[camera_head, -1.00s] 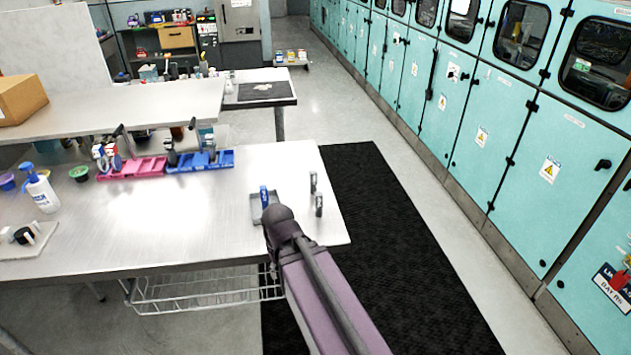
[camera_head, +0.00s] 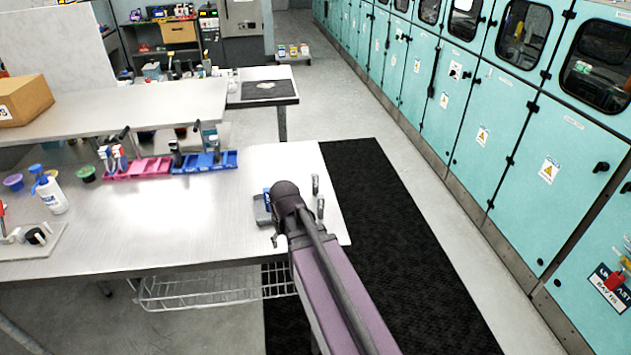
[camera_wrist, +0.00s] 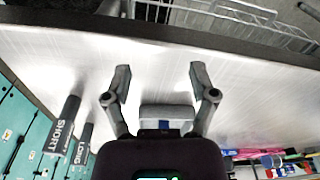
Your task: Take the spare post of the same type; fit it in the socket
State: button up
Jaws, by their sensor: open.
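Two dark grey posts stand on the bench near its right end. In the wrist view one is lettered SHORT (camera_wrist: 63,125) and the other LONG (camera_wrist: 82,145). In the head view the far post (camera_head: 315,185) and near post (camera_head: 320,206) show no readable lettering. A grey holder (camera_head: 260,213) with a blue piece (camera_head: 267,196) lies left of them, partly hidden by my arm. In the wrist view a grey block (camera_wrist: 167,112) shows between and behind my fingers. My gripper (camera_wrist: 160,76) is open and empty above the bench, beside the posts. I cannot make out the socket opening.
Pink bins (camera_head: 140,168) and blue bins (camera_head: 205,162) stand at the back of the bench (camera_head: 170,225). A white bottle (camera_head: 50,193) stands at left. A wire basket (camera_head: 215,290) hangs below the front edge. The bench middle is clear.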

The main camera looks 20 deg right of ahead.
jog(key=w+d+r+m+t+p, duration=0.1)
jog(key=w+d+r+t+p, duration=0.1)
jog(key=w+d+r+p, duration=0.6)
jog(key=t+p, duration=0.1)
jog(key=p, duration=0.3)
send_near(315, 179)
jog(key=r, duration=0.2)
jog(key=shift+w+m+h, duration=0.25)
jog(key=shift+m+h, duration=0.15)
jog(key=shift+f+b, duration=0.15)
jog(key=shift+b, duration=0.25)
jog(key=b+x, duration=0.7)
jog(key=x, duration=0.1)
jog(key=shift+w+f+b, duration=0.15)
jog(key=shift+b, duration=0.2)
jog(key=shift+b+x, duration=2.45)
jog(key=shift+x, duration=0.15)
grip_shut()
